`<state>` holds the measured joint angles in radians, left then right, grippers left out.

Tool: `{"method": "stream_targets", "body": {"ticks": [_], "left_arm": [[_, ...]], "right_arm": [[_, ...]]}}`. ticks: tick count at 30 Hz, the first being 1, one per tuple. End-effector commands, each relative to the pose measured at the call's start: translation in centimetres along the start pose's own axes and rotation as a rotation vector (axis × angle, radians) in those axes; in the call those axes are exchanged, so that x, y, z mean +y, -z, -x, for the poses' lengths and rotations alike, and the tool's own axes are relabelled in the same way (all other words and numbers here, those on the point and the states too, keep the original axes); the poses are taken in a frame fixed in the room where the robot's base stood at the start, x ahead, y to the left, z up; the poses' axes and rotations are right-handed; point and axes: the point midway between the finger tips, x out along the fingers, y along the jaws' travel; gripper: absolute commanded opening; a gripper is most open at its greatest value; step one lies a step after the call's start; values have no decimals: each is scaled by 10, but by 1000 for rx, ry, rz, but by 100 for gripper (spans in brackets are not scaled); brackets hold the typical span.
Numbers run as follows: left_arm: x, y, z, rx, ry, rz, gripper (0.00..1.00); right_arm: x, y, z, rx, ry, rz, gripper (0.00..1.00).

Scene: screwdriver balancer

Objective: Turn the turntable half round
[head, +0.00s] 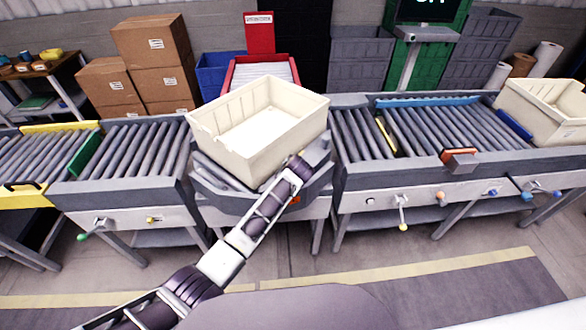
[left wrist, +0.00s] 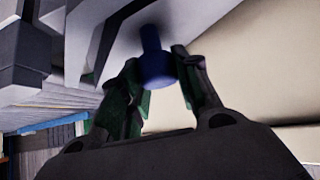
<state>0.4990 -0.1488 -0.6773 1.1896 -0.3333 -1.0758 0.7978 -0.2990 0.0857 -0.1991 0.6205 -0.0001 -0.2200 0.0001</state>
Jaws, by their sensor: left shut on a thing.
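The turntable (head: 216,183) is a grey roller section in the middle of the conveyor line. An empty cream tote (head: 235,160) sits on it, turned at an angle to the line. My left arm reaches in from the bottom, and my left gripper (head: 299,166) is at the turntable's right side, close to the tote's right end. In the left wrist view my left gripper (left wrist: 160,80) has its fingers on both sides of a dark blue peg (left wrist: 153,55) and is shut on it. The peg is hidden in the head view. My right gripper is not in view.
Roller conveyors stand on the left (head: 125,155) and right (head: 350,135) of the turntable. Another cream tote (head: 550,112) sits at the far right. An orange stop (head: 459,157) and several small levers line the right conveyor's front. Cardboard boxes (head: 150,45) and a red bin (head: 228,78) stand behind.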

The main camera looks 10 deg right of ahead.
Motion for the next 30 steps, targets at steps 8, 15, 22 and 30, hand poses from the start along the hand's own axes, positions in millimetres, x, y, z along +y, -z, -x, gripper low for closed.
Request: {"method": "stream_targets", "body": {"ticks": [8,15,22,30], "left_arm": [[0,-1,0,-3,1,1,35],[0,-1,0,-2,0,1,54],[0,0,0,-1,0,1,54],[0,0,6,0,0,1,54]], "right_arm": [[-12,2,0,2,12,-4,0],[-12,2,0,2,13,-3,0],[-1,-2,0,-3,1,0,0],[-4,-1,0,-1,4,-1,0]]}}
